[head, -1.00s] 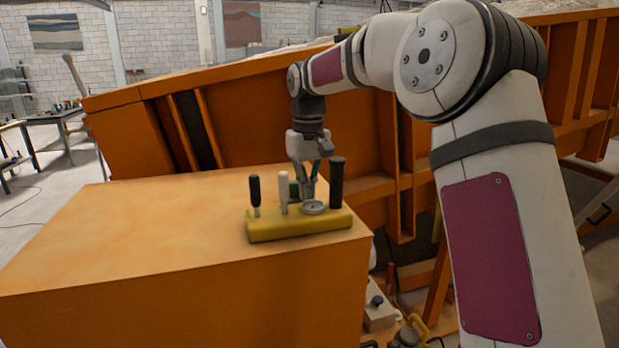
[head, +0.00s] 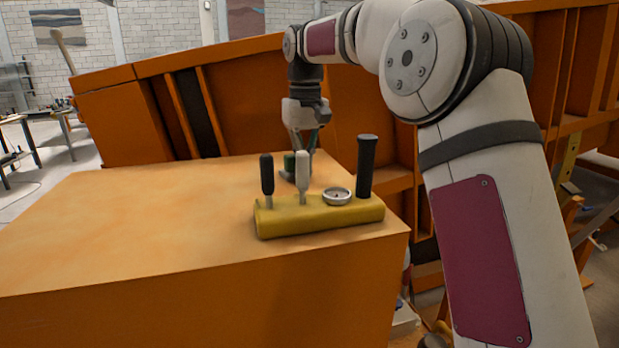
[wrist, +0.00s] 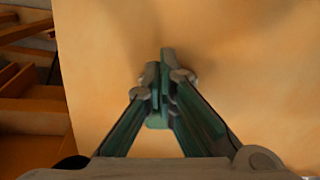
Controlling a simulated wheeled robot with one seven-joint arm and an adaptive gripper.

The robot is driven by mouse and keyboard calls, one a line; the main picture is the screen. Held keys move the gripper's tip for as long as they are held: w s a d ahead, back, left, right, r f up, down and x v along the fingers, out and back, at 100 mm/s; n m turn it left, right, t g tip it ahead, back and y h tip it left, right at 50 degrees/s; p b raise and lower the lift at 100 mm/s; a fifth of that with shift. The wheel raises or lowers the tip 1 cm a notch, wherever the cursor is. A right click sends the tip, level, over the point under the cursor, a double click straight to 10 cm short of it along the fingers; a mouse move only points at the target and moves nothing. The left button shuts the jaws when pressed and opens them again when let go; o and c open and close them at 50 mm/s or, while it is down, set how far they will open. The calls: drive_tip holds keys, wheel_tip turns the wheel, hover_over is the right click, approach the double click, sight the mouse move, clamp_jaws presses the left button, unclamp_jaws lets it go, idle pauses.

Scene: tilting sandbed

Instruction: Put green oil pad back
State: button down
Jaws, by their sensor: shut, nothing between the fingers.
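My gripper (head: 297,176) points down behind the yellow holder (head: 320,218), low over the orange table top; the holder partly hides it. In the wrist view its fingers (wrist: 160,75) are together above plain orange surface, with nothing seen held. A dark green patch (head: 289,162) shows at the fingers, left of the white handle; I cannot tell whether it is the green oil pad or part of my gripper. No separate green pad is clear in either view. The holder carries a black-handled tool (head: 267,174), a white-handled tool (head: 302,172), a round metal dish (head: 337,196) and a black cylinder (head: 366,166).
The orange table top (head: 150,215) is clear to the left of the holder. The large orange tilting bed (head: 240,110) stands close behind the table. The table's right edge runs just right of the holder.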

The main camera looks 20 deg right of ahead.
drive_tip(key=shift+w+a+f+b, duration=0.1)
drive_tip(key=shift+w+b, duration=0.1)
drive_tip(key=shift+w, duration=0.35)
drive_tip(key=shift+w+a+f+b, duration=0.1)
drive_tip(key=shift+w+b, duration=0.1)
drive_tip(key=shift+w, duration=0.35)
drive_tip(key=shift+w+a+r+b, duration=0.1)
drive_tip(key=shift+w+r+b, duration=0.1)
drive_tip(key=shift+w+b, duration=0.4)
drive_tip(key=shift+r, duration=0.1)
